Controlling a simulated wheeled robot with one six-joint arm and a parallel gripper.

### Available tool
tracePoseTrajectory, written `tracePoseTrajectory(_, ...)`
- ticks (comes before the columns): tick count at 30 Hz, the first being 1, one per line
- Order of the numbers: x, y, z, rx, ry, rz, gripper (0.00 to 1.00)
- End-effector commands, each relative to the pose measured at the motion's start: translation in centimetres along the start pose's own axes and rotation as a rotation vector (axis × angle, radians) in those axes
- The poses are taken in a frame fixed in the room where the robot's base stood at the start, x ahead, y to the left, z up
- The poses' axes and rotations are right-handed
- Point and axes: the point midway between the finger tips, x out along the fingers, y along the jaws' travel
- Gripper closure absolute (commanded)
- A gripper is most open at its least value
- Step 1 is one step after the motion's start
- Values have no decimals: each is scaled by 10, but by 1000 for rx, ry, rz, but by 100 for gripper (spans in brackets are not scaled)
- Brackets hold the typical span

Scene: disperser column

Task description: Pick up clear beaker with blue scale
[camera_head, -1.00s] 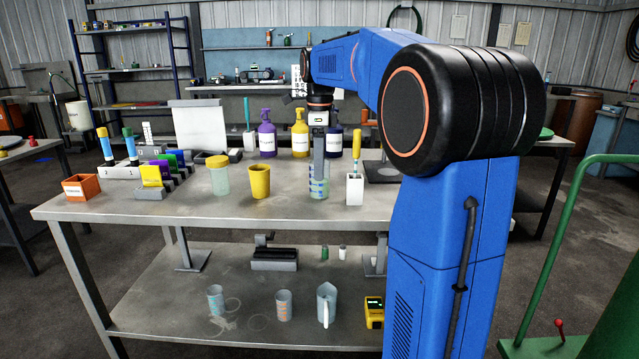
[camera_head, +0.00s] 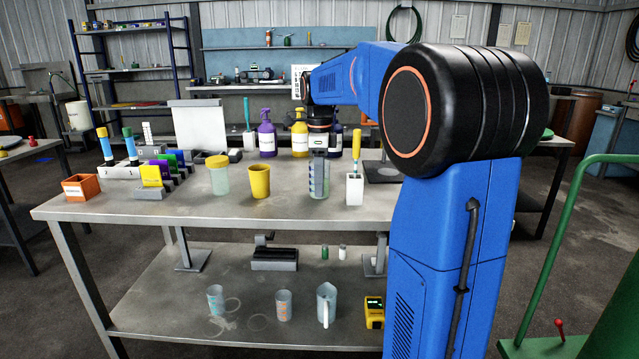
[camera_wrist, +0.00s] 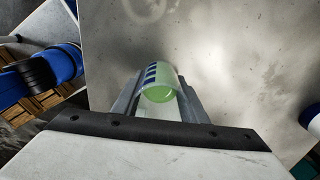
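The clear beaker with a blue scale (camera_head: 319,192) stands upright on the bench top, near its front edge. In the wrist view, the beaker (camera_wrist: 159,88) looks pale green with dark blue marks on its upper left. My gripper (camera_head: 319,172) points down over the beaker, and one grey finger hides much of its scale in the head view. In the wrist view, the fingers of my gripper (camera_wrist: 158,100) lie on both sides of the beaker. The gripper looks open around it; finger contact is hard to make out.
A white holder (camera_head: 355,189) with a yellow-handled tool stands close right of the beaker. A yellow cup (camera_head: 259,183) and a yellow-lidded jar (camera_head: 219,179) stand to the left. Pump bottles, such as the purple one (camera_head: 267,140), stand behind. The lower shelf (camera_head: 180,300) holds more vessels.

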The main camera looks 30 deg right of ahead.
Motion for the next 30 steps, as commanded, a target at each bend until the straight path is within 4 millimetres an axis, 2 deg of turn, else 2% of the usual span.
tracePoseTrajectory(7,-1,0,0,0,0,-1,83)
tracePoseTrajectory(11,-8,0,0,0,-1,-2,83)
tracePoseTrajectory(24,-81,-1,0,0,0,-2,83)
tracePoseTrajectory(30,-98,0,0,0,0,-1,83)
